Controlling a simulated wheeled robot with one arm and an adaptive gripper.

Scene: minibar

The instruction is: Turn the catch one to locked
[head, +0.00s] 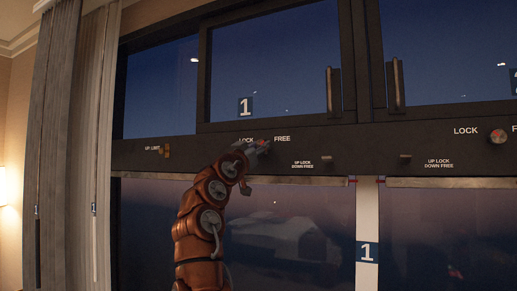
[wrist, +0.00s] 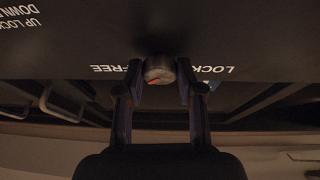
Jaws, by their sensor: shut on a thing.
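Catch one is a round dark knob (wrist: 159,69) between the printed words LOCK and FREE on the dark panel (head: 215,147) below the upper window marked 1. The wrist view shows the lettering upside down, with FREE on the left and LOCK on the right. A small red mark shows at the knob's lower left edge there, on the FREE side. My gripper (wrist: 158,82) has a finger on each side of the knob and is shut on it. In the head view my gripper (head: 258,146) covers most of the knob.
A second knob (head: 498,136) beside LOCK sits at the right. Small levers (head: 327,162) marked UP LOCK, DOWN FREE and a small UP LIMIT catch (head: 165,151) are on the panel. Upright handles (head: 333,90) stick out above it. Grey curtains (head: 70,150) hang at the left.

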